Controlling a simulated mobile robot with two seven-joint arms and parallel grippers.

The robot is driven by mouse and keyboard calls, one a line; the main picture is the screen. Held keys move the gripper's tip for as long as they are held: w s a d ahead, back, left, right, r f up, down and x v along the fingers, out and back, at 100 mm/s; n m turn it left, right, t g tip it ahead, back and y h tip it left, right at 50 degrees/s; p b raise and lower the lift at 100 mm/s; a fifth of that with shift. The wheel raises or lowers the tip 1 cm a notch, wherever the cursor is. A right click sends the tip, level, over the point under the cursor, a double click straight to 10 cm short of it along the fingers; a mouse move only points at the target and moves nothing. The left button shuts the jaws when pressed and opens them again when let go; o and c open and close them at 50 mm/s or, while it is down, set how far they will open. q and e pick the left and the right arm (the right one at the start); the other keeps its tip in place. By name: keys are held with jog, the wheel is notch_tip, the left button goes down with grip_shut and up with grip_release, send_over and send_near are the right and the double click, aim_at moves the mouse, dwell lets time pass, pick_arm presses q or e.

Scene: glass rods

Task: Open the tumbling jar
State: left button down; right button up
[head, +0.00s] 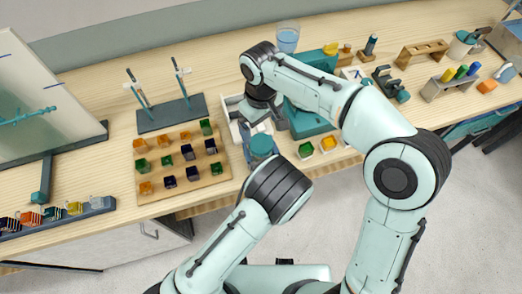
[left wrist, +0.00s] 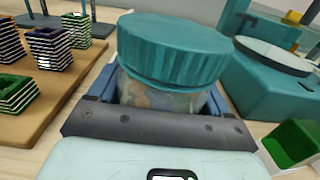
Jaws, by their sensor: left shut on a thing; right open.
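The tumbling jar shows in the left wrist view as a clear glass body (left wrist: 165,97) with a wide ribbed teal lid (left wrist: 172,50) on top. Blurred coloured bits show through the glass. My left gripper (left wrist: 160,103) is shut on the glass body, below the lid. In the head view the teal lid (head: 261,146) shows just past my left wrist, which hides most of the left fingers. My right gripper (head: 264,112) points down, open, just behind the jar in the head view. Its fingertips are partly hidden, and it appears apart from the lid.
A wooden board (head: 180,160) with several coloured cubes lies left of the jar. A teal machine (head: 305,118) stands to the right, with small open boxes (head: 306,150) in front. A rod stand (head: 170,113) is behind the board. A glass of water (head: 287,38) stands at the back.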

aim_at(261, 143)
jog(key=m, duration=0.9)
jog(key=shift+m, duration=0.4)
jog(key=m, duration=0.3)
jog(key=shift+f, duration=0.1)
jog(key=shift+m, duration=0.3)
jog(key=shift+f, duration=3.9)
